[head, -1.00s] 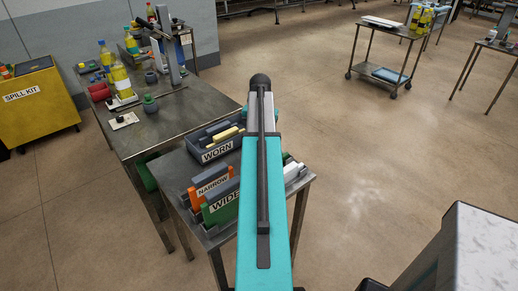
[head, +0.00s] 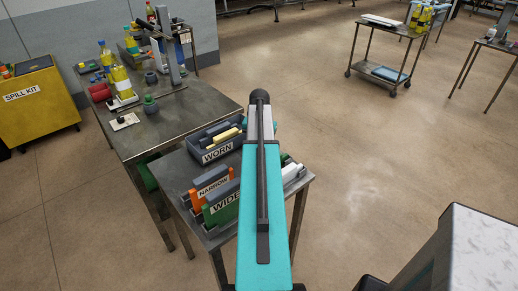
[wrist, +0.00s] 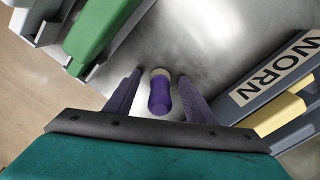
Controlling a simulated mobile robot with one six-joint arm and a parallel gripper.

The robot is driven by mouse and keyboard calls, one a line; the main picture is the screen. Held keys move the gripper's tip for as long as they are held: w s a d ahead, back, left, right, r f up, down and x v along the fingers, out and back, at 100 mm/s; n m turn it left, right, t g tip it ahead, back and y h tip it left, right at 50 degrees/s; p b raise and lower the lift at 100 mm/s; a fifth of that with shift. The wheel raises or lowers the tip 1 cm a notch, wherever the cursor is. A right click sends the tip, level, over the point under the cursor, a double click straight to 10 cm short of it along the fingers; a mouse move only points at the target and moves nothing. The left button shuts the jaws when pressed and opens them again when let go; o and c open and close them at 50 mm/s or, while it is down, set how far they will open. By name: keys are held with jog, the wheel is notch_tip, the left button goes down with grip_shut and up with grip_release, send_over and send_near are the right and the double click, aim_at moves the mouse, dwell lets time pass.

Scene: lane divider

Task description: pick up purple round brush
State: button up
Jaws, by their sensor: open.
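My gripper (wrist: 159,75) is open, with one finger on each side of the brush. I see a small gap between the brush and each finger. How high the fingers are above the table is hard to tell. In the head view my arm covers this spot, so the brush and the fingers are hidden there.
The WORN bin (head: 219,153) with several bars stands close to the right in the wrist view (wrist: 246,95). The NARROW holder (head: 213,185) and the green WIDE holder (head: 224,205) stand on the same table. A larger bench (head: 185,115) with bottles is behind, at the left.

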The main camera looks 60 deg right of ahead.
jog(key=shift+c, duration=0.2)
dwell(0.4)
jog(key=c, duration=1.1)
